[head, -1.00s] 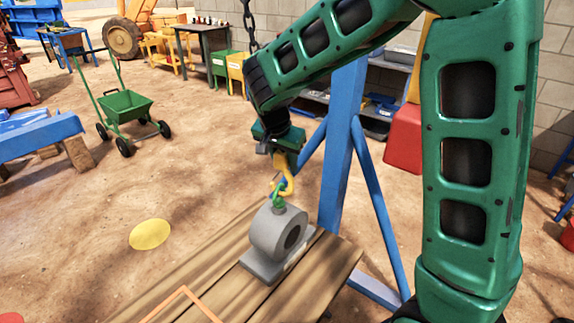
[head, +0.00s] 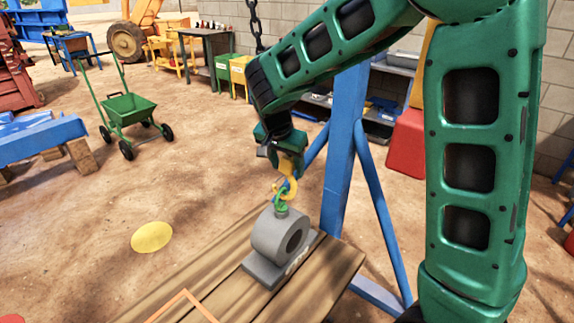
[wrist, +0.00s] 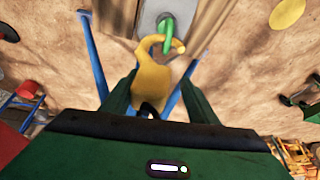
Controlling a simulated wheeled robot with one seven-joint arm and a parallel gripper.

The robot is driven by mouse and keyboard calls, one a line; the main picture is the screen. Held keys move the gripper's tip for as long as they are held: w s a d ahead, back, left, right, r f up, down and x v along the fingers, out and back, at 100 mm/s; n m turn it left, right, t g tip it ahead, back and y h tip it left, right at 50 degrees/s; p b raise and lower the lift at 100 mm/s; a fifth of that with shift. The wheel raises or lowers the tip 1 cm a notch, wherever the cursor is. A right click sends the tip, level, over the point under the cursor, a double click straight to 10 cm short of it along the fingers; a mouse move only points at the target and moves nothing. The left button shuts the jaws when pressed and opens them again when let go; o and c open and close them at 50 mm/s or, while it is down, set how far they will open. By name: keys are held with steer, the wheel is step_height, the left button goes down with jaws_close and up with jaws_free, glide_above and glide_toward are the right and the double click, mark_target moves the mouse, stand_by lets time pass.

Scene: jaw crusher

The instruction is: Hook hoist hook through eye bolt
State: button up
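A grey bearing block (head: 268,236) stands on a wooden bench top (head: 330,270), with a green eye bolt (head: 280,206) upright on its top. A yellow hoist hook (head: 291,166) hangs from my gripper (head: 280,148), its curved lower end at the eye bolt's ring. In the wrist view, the hook (wrist: 152,82) is between the two dark green fingers of my gripper (wrist: 156,95). The hook's curve overlaps the green eye bolt (wrist: 168,30), and its tip shows to the right of the ring. Whether the tip passes through the ring cannot be told clearly.
A blue post (head: 345,150) with braces stands just behind the bench. A chain (head: 255,25) hangs behind my arm. A green cart (head: 130,108) and a yellow floor disc (head: 151,237) are to the left, with open dirt floor around them.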

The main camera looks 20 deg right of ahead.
steer(key=v, duration=1)
steer(key=shift+w, duration=0.2)
steer(key=shift+s+a+r, duration=0.1)
steer(key=shift+r, duration=0.15)
steer(key=s+d+f+n+g, duration=0.1)
steer(key=s+d+g, duration=0.1)
steer(key=s+d, duration=1.45)
steer(key=s+d+f+n+y, duration=0.1)
steer(key=s+d+f, duration=0.1)
steer(key=s, duration=0.6)
steer(key=s+d+f+n+g+y, duration=0.1)
steer(key=s+d+f+y, duration=0.1)
steer(key=s, duration=0.6)
steer(key=shift+s+d+f+g, duration=0.15)
steer(key=shift+d+f+g, duration=0.15)
steer(key=shift+d+f, duration=0.45)
